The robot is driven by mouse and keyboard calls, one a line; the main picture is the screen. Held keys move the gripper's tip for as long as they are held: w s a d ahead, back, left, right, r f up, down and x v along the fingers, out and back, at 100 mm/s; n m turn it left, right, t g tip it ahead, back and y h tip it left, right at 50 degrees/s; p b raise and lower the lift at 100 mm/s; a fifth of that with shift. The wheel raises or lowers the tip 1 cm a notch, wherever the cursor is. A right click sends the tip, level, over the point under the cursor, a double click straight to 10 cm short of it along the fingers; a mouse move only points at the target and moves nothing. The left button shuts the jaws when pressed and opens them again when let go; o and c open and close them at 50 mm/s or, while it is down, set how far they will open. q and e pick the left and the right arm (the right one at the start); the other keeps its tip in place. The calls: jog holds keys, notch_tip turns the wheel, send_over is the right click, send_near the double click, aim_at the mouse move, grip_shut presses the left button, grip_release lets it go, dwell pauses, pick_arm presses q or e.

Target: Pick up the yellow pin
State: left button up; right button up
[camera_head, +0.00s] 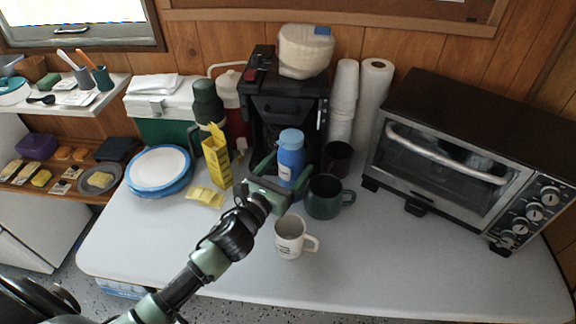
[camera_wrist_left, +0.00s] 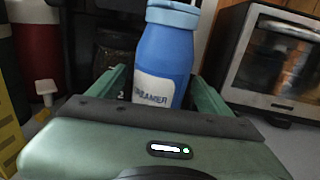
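I cannot make out a yellow pin in either view. The yellow things I see are a tall yellow box (camera_head: 217,160) and some flat yellow packets (camera_head: 205,196) on the table. My left gripper (camera_head: 281,176) is open around a blue creamer bottle (camera_head: 291,157) with a pale blue cap. In the left wrist view the bottle (camera_wrist_left: 167,55) stands upright between the two spread green fingers, with a gap visible at its left side. Whether the right finger touches it I cannot tell. My right gripper is not in view.
A white mug (camera_head: 290,241) and a dark green mug (camera_head: 325,197) stand close to the gripper. Behind are a black coffee maker (camera_head: 262,100) and stacked cups (camera_head: 343,100). A toaster oven (camera_head: 440,170) fills the right. The table's front (camera_head: 400,270) is clear.

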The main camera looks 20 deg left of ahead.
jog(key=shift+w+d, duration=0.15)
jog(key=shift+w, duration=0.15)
